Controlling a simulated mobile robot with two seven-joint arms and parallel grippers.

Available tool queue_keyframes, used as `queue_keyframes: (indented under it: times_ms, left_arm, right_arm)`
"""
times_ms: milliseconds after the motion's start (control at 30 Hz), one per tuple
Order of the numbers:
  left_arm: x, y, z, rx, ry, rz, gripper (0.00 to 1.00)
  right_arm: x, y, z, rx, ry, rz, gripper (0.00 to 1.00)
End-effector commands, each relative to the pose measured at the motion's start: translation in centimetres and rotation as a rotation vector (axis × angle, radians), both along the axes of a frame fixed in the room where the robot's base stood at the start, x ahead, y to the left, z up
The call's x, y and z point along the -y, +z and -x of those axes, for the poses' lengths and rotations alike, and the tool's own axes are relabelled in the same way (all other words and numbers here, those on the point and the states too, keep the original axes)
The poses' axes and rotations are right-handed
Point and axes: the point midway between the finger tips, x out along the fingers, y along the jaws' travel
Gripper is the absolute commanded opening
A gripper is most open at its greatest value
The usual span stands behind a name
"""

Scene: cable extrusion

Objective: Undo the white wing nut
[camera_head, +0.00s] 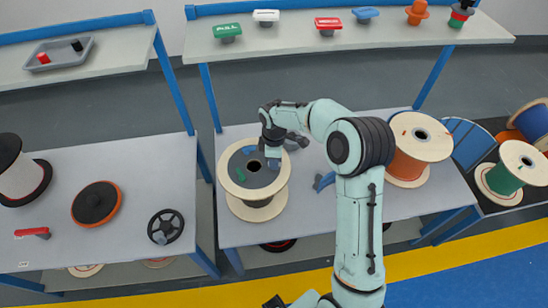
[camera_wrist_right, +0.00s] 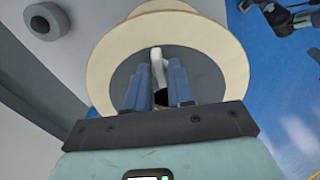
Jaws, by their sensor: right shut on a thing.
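The white wing nut shows in the right wrist view as a small pale upright piece (camera_wrist_right: 157,64) between the two blue-grey fingers. My right gripper (camera_head: 273,162) reaches down at the right part of the grey face of a cream-rimmed spool (camera_head: 242,191). It also shows in the right wrist view (camera_wrist_right: 156,74), shut on the white piece. The spool's round dark centre hole lies just below the white piece in that view. In the head view the gripper hides the white piece. Of my left arm, only a dark and pale-green part shows at the bottom edge; its fingers cannot be made out.
A green piece (camera_head: 240,175) lies on the spool's face. A blue part (camera_head: 324,181) stands on the table (camera_head: 310,212) to the right, with an orange cable spool (camera_head: 408,166) beyond. A shelf (camera_head: 300,42) with several coloured knobs runs above the back. Another table (camera_head: 60,250) stands left.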

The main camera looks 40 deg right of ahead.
Motion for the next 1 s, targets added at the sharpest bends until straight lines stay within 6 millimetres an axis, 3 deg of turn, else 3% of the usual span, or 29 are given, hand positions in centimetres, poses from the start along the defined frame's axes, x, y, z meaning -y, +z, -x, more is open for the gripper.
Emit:
queue_keyframes:
  times_ms: [1000]
  left_arm:
    - [0.0, 4.5, -3.6, 0.04, 0.0, 0.0, 0.43]
  right_arm:
    - [0.1, 0.2, -0.6, 0.002, 0.947, -0.001, 0.0]
